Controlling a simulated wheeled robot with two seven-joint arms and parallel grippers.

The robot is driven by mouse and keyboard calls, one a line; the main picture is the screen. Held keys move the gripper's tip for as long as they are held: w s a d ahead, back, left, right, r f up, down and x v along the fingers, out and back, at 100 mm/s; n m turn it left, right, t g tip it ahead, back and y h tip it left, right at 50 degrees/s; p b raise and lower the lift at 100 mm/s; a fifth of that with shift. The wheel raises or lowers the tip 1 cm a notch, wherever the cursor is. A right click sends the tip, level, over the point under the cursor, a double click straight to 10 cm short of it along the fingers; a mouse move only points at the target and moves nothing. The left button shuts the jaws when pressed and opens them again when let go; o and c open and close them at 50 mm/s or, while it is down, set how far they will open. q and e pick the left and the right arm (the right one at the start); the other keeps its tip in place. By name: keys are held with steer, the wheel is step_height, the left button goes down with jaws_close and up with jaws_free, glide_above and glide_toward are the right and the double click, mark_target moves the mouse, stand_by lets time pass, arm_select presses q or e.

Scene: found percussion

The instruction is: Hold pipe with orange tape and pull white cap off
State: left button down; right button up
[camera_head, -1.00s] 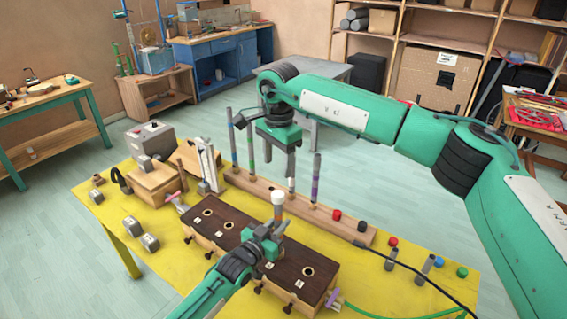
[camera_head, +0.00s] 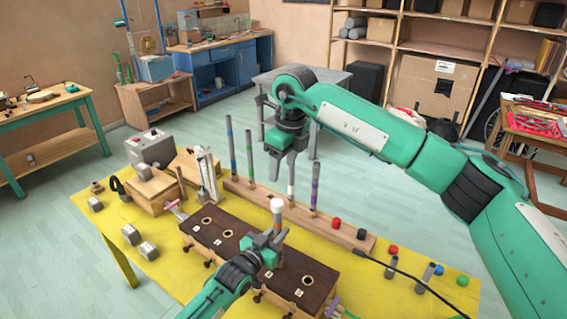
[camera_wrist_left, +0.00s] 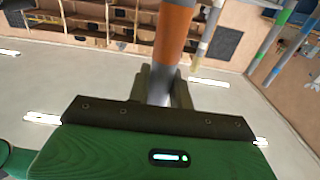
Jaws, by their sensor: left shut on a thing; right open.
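The grey pipe with orange tape (camera_wrist_left: 174,32) stands upright in my left gripper; the tape is above the jaws in the left wrist view. Its white cap (camera_head: 277,204) is on the pipe's top end in the head view. My left gripper (camera_head: 272,240) is shut on the pipe below the tape, over the dark wooden box (camera_head: 203,234). The pipe's lower end is hidden behind the gripper. My right gripper (camera_head: 283,167) is open and empty, fingers pointing down, above and behind the cap and apart from it.
Behind the box, a long wooden rack (camera_head: 265,200) holds several upright pipes, including a blue-banded one (camera_head: 231,145) and a purple-banded one (camera_head: 315,186). Metal pieces lie at left.

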mark_target(277, 202)
steer(key=f, duration=0.4)
steer(key=a+f, duration=0.1)
steer(key=f, duration=0.3)
steer(key=w+f, duration=0.1)
steer(key=f, duration=0.3)
steer(key=shift+a, duration=0.2)
steer(key=shift+r, duration=0.1)
steer(key=c, duration=1.1)
steer(key=shift+o, duration=0.2)
steer(key=shift+r, duration=0.4)
steer(key=shift+r, duration=0.75)
steer(key=shift+r, duration=0.25)
